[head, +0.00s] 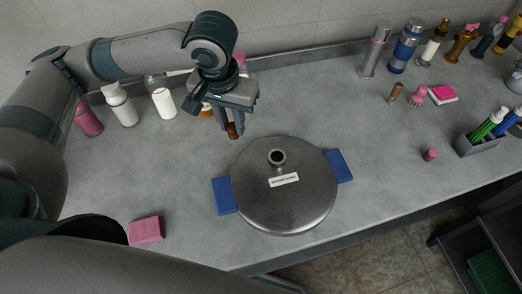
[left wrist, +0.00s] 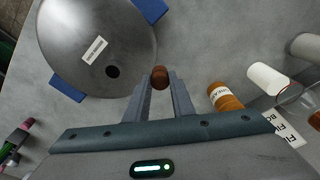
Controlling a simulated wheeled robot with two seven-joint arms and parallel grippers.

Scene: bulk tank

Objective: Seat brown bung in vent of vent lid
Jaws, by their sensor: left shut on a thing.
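The vent lid (head: 300,205) is a round grey metal disc lying on the counter, with a white label and a blue pad at each side. Its vent (head: 277,157) is a small dark round opening near the far edge; in the left wrist view the vent (left wrist: 112,72) looks empty. My left gripper (head: 231,132) is shut on the brown bung (left wrist: 159,74) and points down. It holds the bung behind and to the left of the vent, apart from the lid. The bung shows at the fingertips in the left wrist view. My right gripper is not in view.
A pink sponge (head: 146,230) lies front left. Flasks, brushes and a grey caddy (head: 484,143) stand at the right.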

